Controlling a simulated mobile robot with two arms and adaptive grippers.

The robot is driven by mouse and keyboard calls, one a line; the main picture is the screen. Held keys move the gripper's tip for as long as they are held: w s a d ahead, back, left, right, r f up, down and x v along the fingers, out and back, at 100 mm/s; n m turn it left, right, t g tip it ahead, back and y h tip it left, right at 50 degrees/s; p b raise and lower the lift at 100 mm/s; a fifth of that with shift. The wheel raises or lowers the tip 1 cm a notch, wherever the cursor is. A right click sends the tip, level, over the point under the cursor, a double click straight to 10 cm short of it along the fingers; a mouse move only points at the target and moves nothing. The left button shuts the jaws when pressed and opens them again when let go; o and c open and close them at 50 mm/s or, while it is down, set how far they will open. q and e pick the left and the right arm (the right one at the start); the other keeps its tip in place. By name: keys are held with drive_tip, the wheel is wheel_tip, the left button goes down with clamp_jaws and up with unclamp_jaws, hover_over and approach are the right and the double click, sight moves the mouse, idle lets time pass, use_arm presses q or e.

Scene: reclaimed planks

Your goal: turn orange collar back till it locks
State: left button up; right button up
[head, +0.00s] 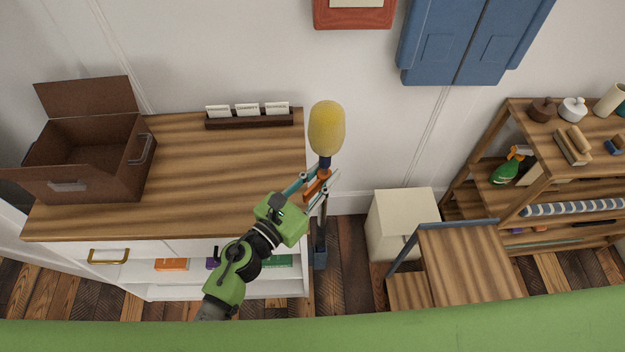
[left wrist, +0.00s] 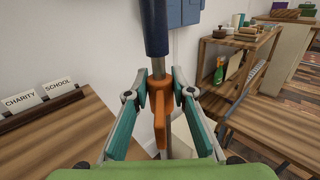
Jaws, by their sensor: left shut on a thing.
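The orange collar (left wrist: 160,92) sits around a grey metal pole, just below a dark blue sleeve (left wrist: 155,30). An orange lever hangs down from the collar in the left wrist view. My left gripper (head: 318,184) is shut on the collar, with one teal finger on each side; it also shows in the left wrist view (left wrist: 160,97). In the head view the collar (head: 316,186) is partly hidden by the fingers. The pole is topped by a yellow fuzzy head (head: 326,128) and stands upright beside the cabinet. My right gripper is not in view.
A wooden-topped cabinet (head: 220,170) stands left of the pole, with an open brown box (head: 90,185) and a card holder (head: 250,120) on it. A cream box (head: 400,225), a chair (head: 470,265) and a shelf unit (head: 555,185) stand to the right.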

use_arm(q)
drive_tip(key=shift+s+d+n+t+y, duration=0.1)
drive_tip(key=shift+n+t+y, duration=0.4)
drive_tip(key=shift+y, duration=0.1)
drive_tip(key=shift+n+t+y+b, duration=0.7)
drive_tip(key=shift+n+y+b, duration=0.1)
drive_tip(key=shift+y+b, duration=0.2)
drive_tip(key=shift+n+y, duration=0.3)
drive_tip(key=shift+y, duration=0.2)
drive_tip(key=shift+t, duration=0.3)
